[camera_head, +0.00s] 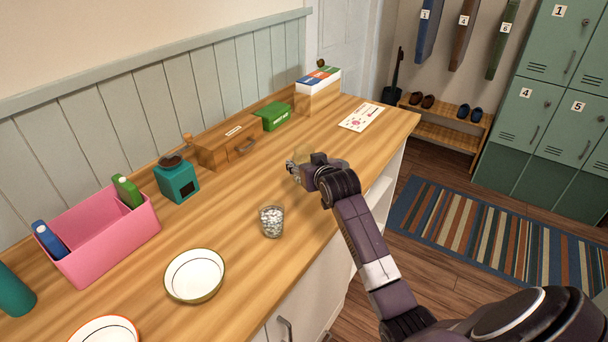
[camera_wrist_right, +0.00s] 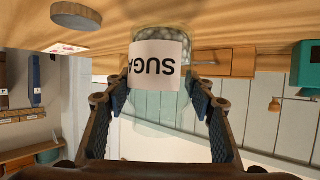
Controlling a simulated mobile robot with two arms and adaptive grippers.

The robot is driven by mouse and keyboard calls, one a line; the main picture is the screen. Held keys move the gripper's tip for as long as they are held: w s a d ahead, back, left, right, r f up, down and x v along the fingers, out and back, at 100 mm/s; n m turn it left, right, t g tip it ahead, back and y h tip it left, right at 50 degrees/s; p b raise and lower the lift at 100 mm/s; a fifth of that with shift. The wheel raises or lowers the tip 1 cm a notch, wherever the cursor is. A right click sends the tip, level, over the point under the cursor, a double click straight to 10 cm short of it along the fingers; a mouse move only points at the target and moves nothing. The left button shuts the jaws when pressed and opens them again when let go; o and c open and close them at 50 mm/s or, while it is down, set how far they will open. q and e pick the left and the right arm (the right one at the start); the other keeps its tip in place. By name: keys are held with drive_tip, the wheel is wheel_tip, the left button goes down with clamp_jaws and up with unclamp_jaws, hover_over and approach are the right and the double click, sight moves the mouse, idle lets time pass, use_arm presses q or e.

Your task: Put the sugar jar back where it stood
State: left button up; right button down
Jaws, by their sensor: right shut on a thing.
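The sugar jar (camera_wrist_right: 157,70) is clear glass with a white label reading "SUGA" upside down in the right wrist view; pale lumps show in it. My right gripper (camera_wrist_right: 160,112) is shut on it, one finger on each side. In the head view the right gripper (camera_head: 302,171) is over the middle of the counter, with the jar mostly hidden at its fingertips. Whether the jar touches the counter, I cannot tell. My left gripper is not in view.
On the counter (camera_head: 225,225) stand a glass of white pieces (camera_head: 271,221), a white bowl (camera_head: 195,274), a pink bin (camera_head: 105,238), a teal grinder (camera_head: 177,181), a wooden box (camera_head: 226,146) and a green tin (camera_head: 272,117). A printed card (camera_head: 361,117) lies at the far end.

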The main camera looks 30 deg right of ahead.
drive_tip(key=shift+f, duration=2.35)
drive_tip(key=shift+f, duration=0.15)
drive_tip(key=c, duration=0.9)
unclamp_jaws()
drive_tip(key=v, duration=1.2)
drive_tip(key=shift+a+b, duration=0.1)
drive_tip(key=shift+b, duration=0.25)
